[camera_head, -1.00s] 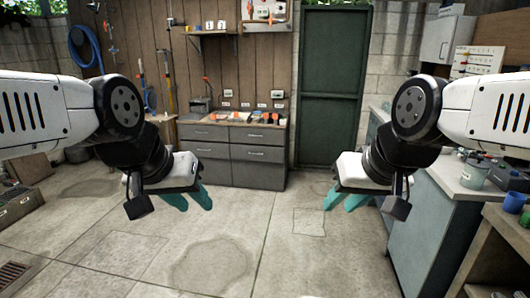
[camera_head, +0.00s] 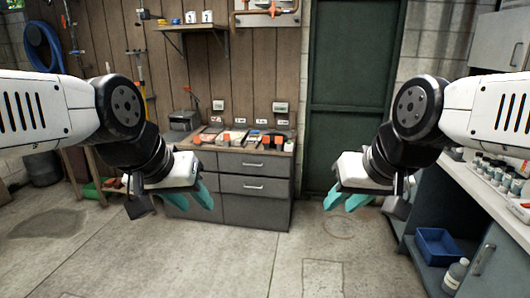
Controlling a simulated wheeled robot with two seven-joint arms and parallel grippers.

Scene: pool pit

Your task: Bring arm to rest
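My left gripper (camera_head: 188,200) hangs at the left of the head view, with teal fingers pointing down and to the right. My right gripper (camera_head: 348,201) hangs at the right, its teal fingers pointing down and to the left. On each, the two fingers show side by side with little visible gap, and I cannot tell how far apart they are. I see no object held in either. Both arms are bent in nearly mirrored poses, in the air in front of the grey drawer cabinet and the door.
The grey drawer cabinet (camera_head: 255,187) stands ahead against a wooden wall, with tools on top. A dark green door (camera_head: 352,85) is right of it. A workbench with bottles (camera_head: 497,170) and a blue bin (camera_head: 437,246) below lines the right. The concrete floor (camera_head: 190,262) ahead is clear.

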